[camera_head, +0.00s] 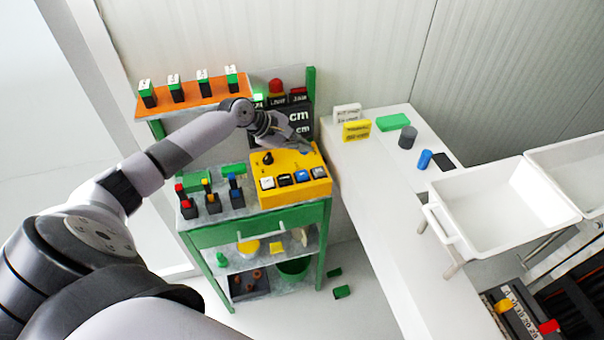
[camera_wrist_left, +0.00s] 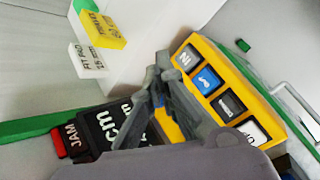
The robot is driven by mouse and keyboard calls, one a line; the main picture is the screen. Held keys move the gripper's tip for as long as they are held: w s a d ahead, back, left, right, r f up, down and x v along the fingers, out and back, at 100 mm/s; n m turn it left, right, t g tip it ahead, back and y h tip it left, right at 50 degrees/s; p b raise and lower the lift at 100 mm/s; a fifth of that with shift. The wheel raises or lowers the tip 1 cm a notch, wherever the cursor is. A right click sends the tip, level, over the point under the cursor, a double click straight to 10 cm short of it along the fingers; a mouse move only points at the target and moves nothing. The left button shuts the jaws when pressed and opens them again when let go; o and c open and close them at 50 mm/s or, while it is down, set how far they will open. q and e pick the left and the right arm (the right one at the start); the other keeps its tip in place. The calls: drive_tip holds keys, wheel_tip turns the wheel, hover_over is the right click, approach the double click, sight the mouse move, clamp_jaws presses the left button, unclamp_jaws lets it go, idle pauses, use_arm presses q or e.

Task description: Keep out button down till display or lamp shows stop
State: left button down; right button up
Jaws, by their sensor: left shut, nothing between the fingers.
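The row also shows in the left wrist view, with the blue button (camera_wrist_left: 207,80) second from the top; I cannot read which is out. My left gripper (camera_head: 310,150) is shut and empty over the box's back right part, apart from the buttons. The black display (camera_head: 300,115) with "cm" lines is partly hidden by my gripper. A red dome lamp (camera_head: 276,87) stands above it.
A black-knobbed lever (camera_head: 267,158) rises from the box. Several coloured levers (camera_head: 212,200) stand to its left. The white table (camera_head: 378,160) at right carries small blocks, and a white tray (camera_head: 485,210) stands beyond.

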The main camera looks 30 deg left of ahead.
use_arm(q)
drive_tip(key=b, duration=0.6)
hover_over(302, 176)
wheel_tip(302, 176, down, 6)
drive_tip(key=shift+f, duration=0.1)
drive_tip(key=shift+w+f, duration=0.1)
drive_tip(key=shift+f, duration=1)
drive_tip(key=shift+f, duration=0.2)
drive_tip(key=shift+f, duration=0.25)
